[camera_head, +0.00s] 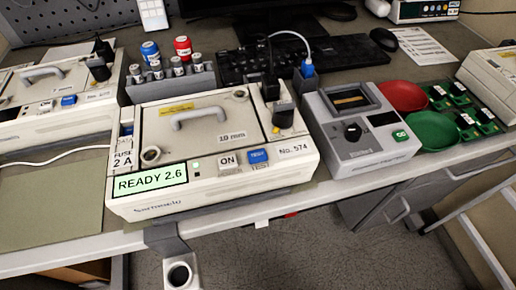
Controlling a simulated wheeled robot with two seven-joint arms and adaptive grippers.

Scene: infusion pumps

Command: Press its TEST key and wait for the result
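The infusion pump (165,205) is a cream box, No. 574, near the bench's front edge. Its lit green display (150,181) reads "READY 2.6". The blue TEST key (258,155) is on its front top, right of the white ON key (227,159). A small green light (196,163) glows left of ON. The grey lid (210,133) with a handle looks closed, marked 10 mm. Neither gripper is in view, and nothing touches the TEST key.
A grey tester (345,140) stands close on the right, then a red dish (402,96) and a green dish (432,132). A similar pump (45,125) is at left. A rack of fuses (170,86) stands behind. A grey bracket (166,238) hangs below the front edge.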

